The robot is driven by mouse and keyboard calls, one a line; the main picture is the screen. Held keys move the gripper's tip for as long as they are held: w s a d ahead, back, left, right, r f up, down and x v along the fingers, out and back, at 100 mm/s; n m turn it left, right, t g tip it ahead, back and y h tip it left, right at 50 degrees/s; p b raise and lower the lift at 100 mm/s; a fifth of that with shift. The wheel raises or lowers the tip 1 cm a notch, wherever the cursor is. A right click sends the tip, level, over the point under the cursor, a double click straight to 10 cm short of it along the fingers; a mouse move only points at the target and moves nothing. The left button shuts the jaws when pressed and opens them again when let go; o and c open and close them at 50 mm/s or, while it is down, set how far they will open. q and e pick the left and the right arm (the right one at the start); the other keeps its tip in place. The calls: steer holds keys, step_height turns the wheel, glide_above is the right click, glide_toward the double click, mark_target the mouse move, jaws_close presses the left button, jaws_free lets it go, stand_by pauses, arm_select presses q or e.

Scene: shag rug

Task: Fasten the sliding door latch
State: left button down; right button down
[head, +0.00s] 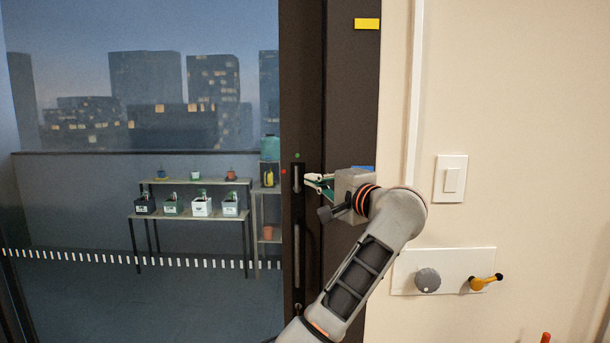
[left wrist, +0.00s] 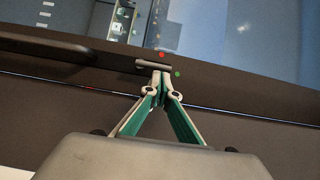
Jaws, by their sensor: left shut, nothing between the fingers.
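The sliding door's latch (head: 297,178) is a small silver lever on a dark plate on the door's black edge frame. It stands upright below a green dot (head: 297,155), with a red dot (head: 283,171) to its left. In the left wrist view the lever (left wrist: 150,65) points toward the green dot (left wrist: 178,74), and the red dot (left wrist: 161,54) lies beside it. My left gripper (head: 307,181) is shut and empty, its fingertips (left wrist: 161,76) right at the lever's end. I cannot tell whether they touch it. My right gripper is out of view.
To the right, the wall carries a light switch (head: 451,179) and a panel (head: 402,273) with a grey knob and a yellow lever. Behind the glass are shelves with potted plants (head: 186,205).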

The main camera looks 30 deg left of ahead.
mark_target(297, 178)
arm_select(q)
steer(key=shift+p+x, duration=0.4)
steer(key=shift+x, duration=1.65)
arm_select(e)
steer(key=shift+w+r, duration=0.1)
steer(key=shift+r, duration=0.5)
arm_select(q)
steer(key=shift+f, duration=0.1)
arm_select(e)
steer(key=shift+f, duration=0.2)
